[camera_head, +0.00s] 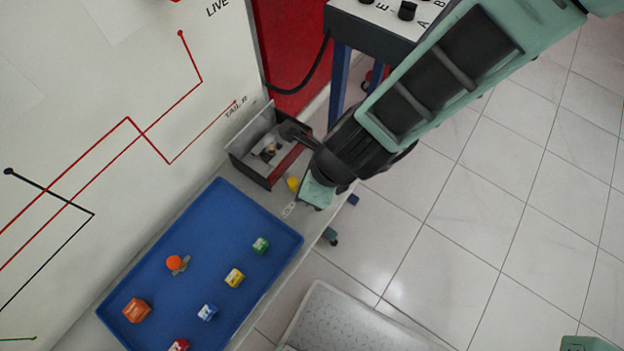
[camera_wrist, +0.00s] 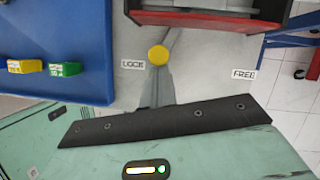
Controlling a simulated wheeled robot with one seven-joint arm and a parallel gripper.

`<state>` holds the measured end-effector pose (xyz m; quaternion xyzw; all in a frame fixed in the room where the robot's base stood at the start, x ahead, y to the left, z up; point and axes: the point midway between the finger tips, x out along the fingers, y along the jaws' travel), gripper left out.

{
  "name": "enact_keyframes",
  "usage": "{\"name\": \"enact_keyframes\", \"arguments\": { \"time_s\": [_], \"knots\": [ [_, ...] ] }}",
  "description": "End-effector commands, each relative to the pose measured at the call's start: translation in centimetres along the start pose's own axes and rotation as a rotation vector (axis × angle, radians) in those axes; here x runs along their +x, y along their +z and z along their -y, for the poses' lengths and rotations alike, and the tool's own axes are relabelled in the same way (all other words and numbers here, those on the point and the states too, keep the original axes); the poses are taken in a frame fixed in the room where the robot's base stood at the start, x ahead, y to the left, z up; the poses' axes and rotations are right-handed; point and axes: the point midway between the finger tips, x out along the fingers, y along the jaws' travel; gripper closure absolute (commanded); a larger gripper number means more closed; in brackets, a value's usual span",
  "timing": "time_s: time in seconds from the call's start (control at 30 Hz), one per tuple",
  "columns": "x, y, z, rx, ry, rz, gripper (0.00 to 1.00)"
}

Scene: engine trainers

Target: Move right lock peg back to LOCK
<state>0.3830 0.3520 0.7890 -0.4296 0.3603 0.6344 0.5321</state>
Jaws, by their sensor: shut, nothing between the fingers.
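The right lock peg shows as a round yellow knob (camera_wrist: 158,55) in the wrist view, right beside the LOCK label (camera_wrist: 132,64). The FREE label (camera_wrist: 244,74) is well to its right. A grey strip runs down from the knob toward my gripper. In the head view the yellow knob (camera_head: 293,184) sits on the ledge just left of my gripper (camera_head: 316,193). My gripper is shut and empty, low over the ledge edge; whether it touches the knob I cannot tell. The fingertips are not clear in either view.
A blue tray (camera_head: 214,190) with several coloured blocks and an orange knob (camera_head: 174,263) lies to the left. An open dark-red box (camera_head: 250,172) stands behind the knob. A control box (camera_head: 360,32) on blue legs is at the back.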

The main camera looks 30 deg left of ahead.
Motion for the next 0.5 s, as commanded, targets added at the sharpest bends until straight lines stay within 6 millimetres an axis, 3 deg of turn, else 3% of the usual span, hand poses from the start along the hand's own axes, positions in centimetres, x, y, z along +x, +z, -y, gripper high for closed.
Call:
{"name": "enact_keyframes", "arguments": {
  "time_s": [0.5],
  "knots": [
    [0.0, 0.7, 1.2, 0.0, 0.001, 0.0, 1.0]
  ]
}}
